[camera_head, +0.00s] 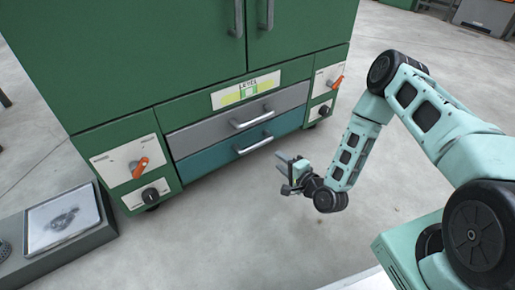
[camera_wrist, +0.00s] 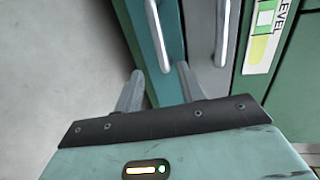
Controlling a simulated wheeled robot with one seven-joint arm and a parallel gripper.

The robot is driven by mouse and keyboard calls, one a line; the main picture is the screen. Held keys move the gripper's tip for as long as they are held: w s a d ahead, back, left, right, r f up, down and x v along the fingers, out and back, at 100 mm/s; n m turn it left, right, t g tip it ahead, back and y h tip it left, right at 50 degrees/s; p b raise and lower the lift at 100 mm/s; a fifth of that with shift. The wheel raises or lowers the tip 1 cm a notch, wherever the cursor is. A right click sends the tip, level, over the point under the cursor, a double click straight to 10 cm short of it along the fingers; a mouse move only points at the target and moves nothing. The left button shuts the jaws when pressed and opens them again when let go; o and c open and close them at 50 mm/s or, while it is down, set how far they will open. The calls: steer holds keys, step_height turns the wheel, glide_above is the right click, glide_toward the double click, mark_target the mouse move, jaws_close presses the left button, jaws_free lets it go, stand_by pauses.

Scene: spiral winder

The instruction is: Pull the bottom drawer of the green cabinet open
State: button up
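The green cabinet (camera_head: 120,60) stands in front of me. Its bottom drawer (camera_head: 208,161) has a teal front and looks shut, below a grey drawer (camera_head: 215,130). The bottom drawer's silver bar handle (camera_head: 254,146) is free of any grip. My gripper (camera_head: 284,164) is open and empty, just right of and in front of this handle in the head view. In the wrist view, the handle (camera_wrist: 157,35) reaches down between my two spread fingertips (camera_wrist: 160,72) in the picture. Whether it lies between them in depth I cannot tell. The teal drawer front (camera_wrist: 174,35) shows behind it.
The grey drawer's handle (camera_head: 253,117) runs parallel just above; it also shows in the wrist view (camera_wrist: 222,35). Panels with orange switches (camera_head: 139,168) flank the drawers. The floor (camera_head: 240,225) before the drawers is clear.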

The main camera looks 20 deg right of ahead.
mark_target(259, 146)
steer(key=shift+b+x, duration=3.5)
steer(key=shift+x, duration=3.6)
steer(key=shift+s, duration=0.1)
jaws_close()
